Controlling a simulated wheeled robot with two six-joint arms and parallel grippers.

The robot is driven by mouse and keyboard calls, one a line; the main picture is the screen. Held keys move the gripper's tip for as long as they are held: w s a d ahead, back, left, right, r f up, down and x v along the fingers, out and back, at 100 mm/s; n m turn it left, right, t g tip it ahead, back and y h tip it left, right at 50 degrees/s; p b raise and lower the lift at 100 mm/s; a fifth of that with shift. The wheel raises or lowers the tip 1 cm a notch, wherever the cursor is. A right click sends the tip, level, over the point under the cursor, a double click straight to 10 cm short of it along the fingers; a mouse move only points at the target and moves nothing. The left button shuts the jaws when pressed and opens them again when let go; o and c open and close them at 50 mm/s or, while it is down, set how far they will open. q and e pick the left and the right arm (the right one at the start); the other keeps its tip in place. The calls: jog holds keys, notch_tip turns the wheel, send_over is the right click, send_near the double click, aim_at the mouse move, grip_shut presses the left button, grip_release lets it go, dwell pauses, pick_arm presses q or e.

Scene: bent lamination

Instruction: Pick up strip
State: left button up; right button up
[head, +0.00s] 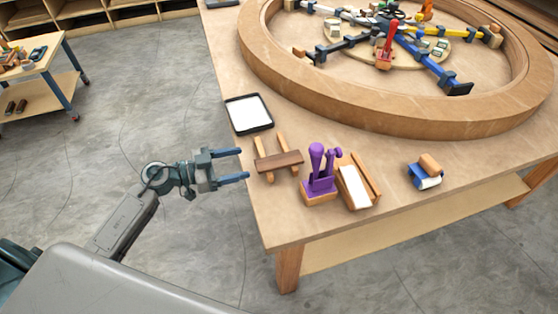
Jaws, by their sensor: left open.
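A short dark brown wooden strip (279,161) lies across two lighter wooden rails (259,145) near the left edge of the table. My left gripper (244,164) is open and empty, just left of the strip, with its two blue fingers pointing right towards it. My right gripper does not show.
On the table (300,228), a purple clamp (318,172) and a wooden holder with a white top (354,186) stand right of the strip. A black-rimmed tray (249,113) lies behind it. A large curved wooden ring (390,108) fills the back. A blue-and-white block tool (425,177) sits farther right.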

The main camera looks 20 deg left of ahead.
aim_at(278, 160)
pick_arm(q)
jog(key=shift+g, duration=0.4)
jog(key=shift+f+p+x, duration=0.2)
jog(key=shift+p+x, duration=0.25)
jog(key=shift+x, duration=2.25)
jog(key=shift+f+p+x, duration=0.15)
jog(key=shift+p+x, duration=0.25)
jog(key=shift+x, duration=2.25)
jog(key=shift+s, duration=0.1)
jog(key=shift+c, duration=0.5)
jog(key=c, duration=1)
